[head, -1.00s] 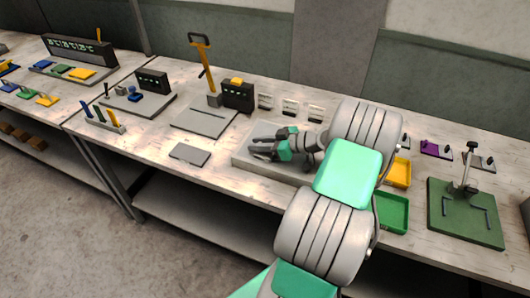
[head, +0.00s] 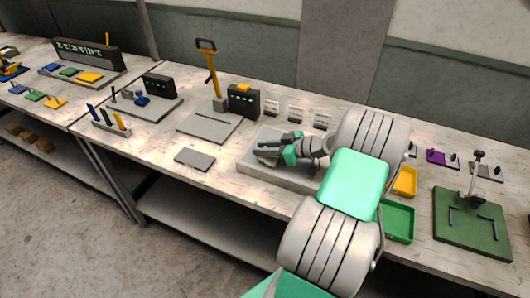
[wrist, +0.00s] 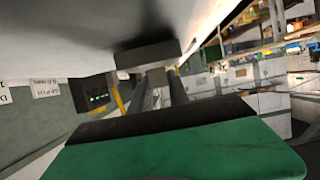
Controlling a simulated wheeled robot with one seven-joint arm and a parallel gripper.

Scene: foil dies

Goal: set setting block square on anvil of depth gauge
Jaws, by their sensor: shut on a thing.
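My gripper (head: 268,151) is over the pale grey slab in the middle of the bench, its fingers pointing left. In the wrist view, a dark grey block (wrist: 148,54) sits at the ends of the two fingers, and my gripper is shut on it. I take it to be the setting block. In the head view I cannot make the block out from the fingers. I cannot tell for sure which part is the anvil.
The pale slab (head: 252,170) lies under my gripper. A yellow tray (head: 404,182) and a green tray (head: 399,222) are right of my arm. A grey plate (head: 195,159) lies at the front edge. A lever stand (head: 213,85) and dark display box (head: 244,103) stand behind.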

